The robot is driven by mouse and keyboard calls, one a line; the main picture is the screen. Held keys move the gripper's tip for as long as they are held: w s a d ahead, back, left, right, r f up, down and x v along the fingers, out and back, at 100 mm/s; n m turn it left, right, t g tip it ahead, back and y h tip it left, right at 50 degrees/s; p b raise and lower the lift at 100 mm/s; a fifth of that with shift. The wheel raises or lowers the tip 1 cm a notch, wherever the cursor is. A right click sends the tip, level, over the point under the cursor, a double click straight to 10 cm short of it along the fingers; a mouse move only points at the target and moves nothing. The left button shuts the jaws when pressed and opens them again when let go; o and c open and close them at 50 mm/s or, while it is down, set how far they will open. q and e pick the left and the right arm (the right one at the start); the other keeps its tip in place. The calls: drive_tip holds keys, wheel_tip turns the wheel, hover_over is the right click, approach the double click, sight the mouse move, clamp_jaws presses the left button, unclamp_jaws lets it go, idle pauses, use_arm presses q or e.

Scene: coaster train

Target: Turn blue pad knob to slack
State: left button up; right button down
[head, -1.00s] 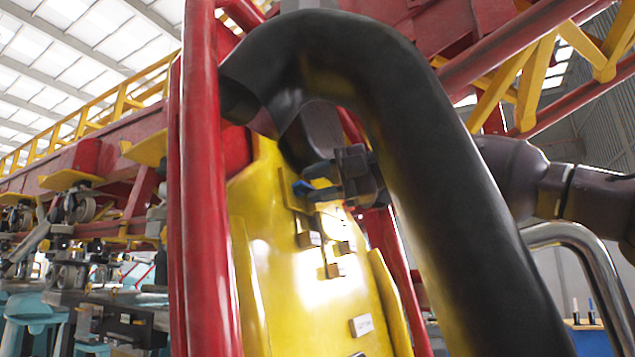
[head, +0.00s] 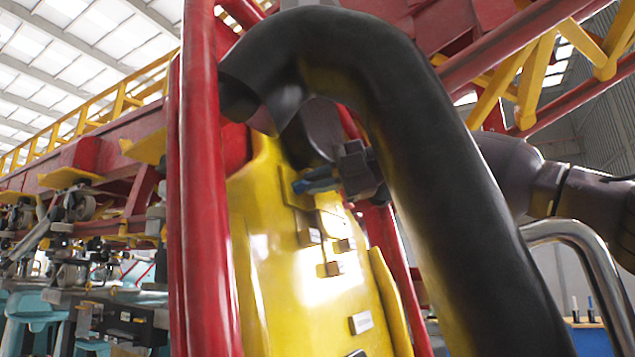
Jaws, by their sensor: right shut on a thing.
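The blue pad knob (head: 319,185) is a small blue piece near the top of the yellow seat back (head: 300,285), below the curve of the black padded tube. My right gripper (head: 335,177), dark grey, comes in from the right behind the black tube and is shut on the blue knob. Its fingers cover part of the knob, so its exact pointer angle cannot be read. My left gripper is not in view.
The thick black padded tube (head: 430,160) arches in front of my right arm. A red post (head: 208,230) stands left of the seat. Small blocks with white labels (head: 361,323) sit lower on the seat. A metal rail (head: 590,255) curves at right.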

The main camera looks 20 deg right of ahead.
drive_tip(key=c, duration=1.2)
unclamp_jaws()
drive_tip(key=shift+d, duration=0.15)
drive_tip(key=b+v, duration=0.1)
drive_tip(key=v, duration=0.9)
drive_tip(key=shift+s+d+r, duration=0.1)
drive_tip(key=shift+s+d, duration=0.1)
drive_tip(key=shift+d, duration=0.05)
